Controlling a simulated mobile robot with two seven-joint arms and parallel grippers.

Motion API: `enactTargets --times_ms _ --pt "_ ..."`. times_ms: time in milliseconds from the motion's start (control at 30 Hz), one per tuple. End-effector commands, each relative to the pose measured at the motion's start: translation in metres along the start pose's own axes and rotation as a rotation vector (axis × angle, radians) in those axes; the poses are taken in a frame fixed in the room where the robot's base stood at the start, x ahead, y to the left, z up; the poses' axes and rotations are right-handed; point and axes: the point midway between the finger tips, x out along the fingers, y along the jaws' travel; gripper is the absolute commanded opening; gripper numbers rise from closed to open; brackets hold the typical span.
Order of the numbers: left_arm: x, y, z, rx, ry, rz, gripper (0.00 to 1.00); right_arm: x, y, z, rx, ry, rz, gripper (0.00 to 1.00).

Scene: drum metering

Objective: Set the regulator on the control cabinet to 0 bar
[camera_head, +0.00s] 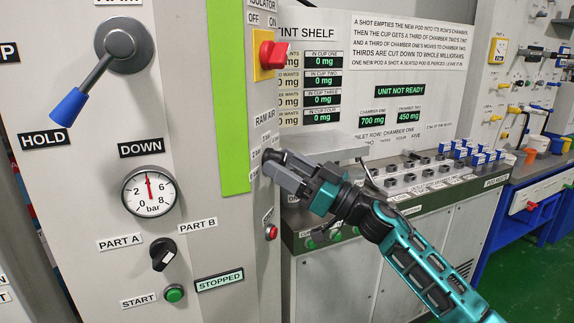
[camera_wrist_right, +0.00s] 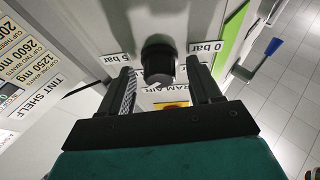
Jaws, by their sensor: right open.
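The regulator is a black knob (camera_wrist_right: 158,58) on the grey cabinet (camera_head: 90,230) side, under the RAM AIR label. In the right wrist view it sits between the two fingers of my right gripper (camera_wrist_right: 161,68), which is open, with a gap showing on each side of the knob. Labels around it include 0 bar (camera_wrist_right: 206,47) and 5 bar (camera_wrist_right: 116,58). In the head view my right gripper (camera_head: 277,172) is at the cabinet's side and hides the knob. The round bar gauge (camera_head: 149,191) has its needle almost straight up, near 4. My left gripper is not in view.
A yellow and red switch (camera_head: 268,55) is above the gripper, and a red button (camera_head: 271,232) is below it. A lever with a blue handle (camera_head: 70,107) is on the cabinet front. A bench with a control panel (camera_head: 400,185) lies right, behind my arm.

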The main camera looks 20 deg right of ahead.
Motion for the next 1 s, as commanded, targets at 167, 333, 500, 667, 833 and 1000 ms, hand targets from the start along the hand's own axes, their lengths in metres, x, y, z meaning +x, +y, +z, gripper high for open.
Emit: enactTargets --times_ms 167,333,500,667,833,1000 --pt "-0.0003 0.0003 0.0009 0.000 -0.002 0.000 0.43 -0.0002 0.0000 0.0003 0.001 0.000 0.000 0.62" --pt "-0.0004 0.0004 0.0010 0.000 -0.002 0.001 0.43 -0.0004 0.0000 0.0004 0.001 0.000 0.000 0.46" --pt "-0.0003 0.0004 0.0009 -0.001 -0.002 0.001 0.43 -0.0005 0.0003 0.0003 0.000 0.000 0.001 0.30" --pt "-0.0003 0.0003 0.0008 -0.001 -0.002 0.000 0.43 -0.0006 0.0007 0.0002 0.000 0.000 0.002 0.14" --pt "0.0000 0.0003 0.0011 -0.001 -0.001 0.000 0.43 -0.0007 0.0012 0.0002 -0.005 0.000 0.002 0.12" --pt "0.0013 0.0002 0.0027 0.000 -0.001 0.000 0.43 -0.0011 0.0024 0.0006 -0.041 0.003 -0.010 0.12"
